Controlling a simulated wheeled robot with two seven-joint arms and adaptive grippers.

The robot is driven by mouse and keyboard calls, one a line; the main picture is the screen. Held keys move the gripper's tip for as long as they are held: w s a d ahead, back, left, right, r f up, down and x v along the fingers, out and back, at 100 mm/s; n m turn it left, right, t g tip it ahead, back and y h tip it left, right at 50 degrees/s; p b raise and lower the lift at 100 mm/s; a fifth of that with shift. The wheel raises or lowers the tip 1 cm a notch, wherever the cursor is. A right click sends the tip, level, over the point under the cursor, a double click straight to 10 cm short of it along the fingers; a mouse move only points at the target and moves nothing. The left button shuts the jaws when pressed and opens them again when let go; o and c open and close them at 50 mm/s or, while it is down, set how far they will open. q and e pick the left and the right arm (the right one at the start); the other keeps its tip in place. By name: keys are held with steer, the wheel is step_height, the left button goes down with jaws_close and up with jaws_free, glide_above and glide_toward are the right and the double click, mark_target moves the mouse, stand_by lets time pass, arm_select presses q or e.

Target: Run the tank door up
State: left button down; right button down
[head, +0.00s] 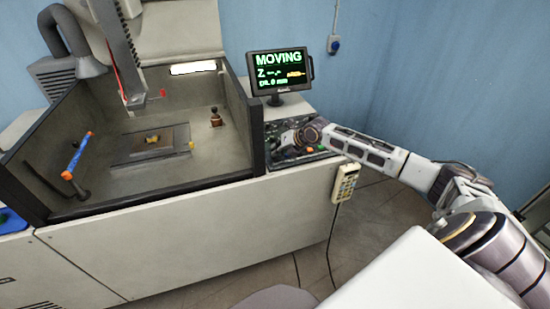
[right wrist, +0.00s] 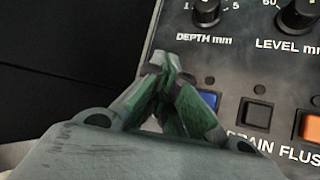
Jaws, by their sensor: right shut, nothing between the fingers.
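The tank (head: 160,187) stands open at the front, with dark-edged walls at the left, right and back. No raised door panel shows across its front. The control panel (head: 318,154) lies right of the tank; in the right wrist view it shows dials, a blue button (right wrist: 208,99), a black button (right wrist: 256,113) and an orange button (right wrist: 312,126). My right gripper (head: 287,141) is shut and empty over the panel. In the right wrist view its fingertips (right wrist: 165,62) are just left of the blue button and partly cover it; contact cannot be told. My left gripper is out of view.
A monitor (head: 280,73) behind the panel reads MOVING. A pendant (head: 345,181) hangs on the cabinet front. In the tank are a plate with a workpiece (head: 151,140), a blue hose (head: 78,154) and a small dark knob-topped piece (head: 215,118). A machine head (head: 125,55) hangs above.

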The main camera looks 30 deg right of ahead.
stand_by(0.5)
steer(key=shift+r+p, duration=0.65)
steer(key=shift+r, duration=0.25)
step_height(320, 180, up, 5)
steer(key=p, duration=0.3)
steer(key=shift+p, duration=0.3)
steer(key=shift+s+f, duration=0.1)
steer(key=shift+f, duration=0.1)
stand_by(0.8)
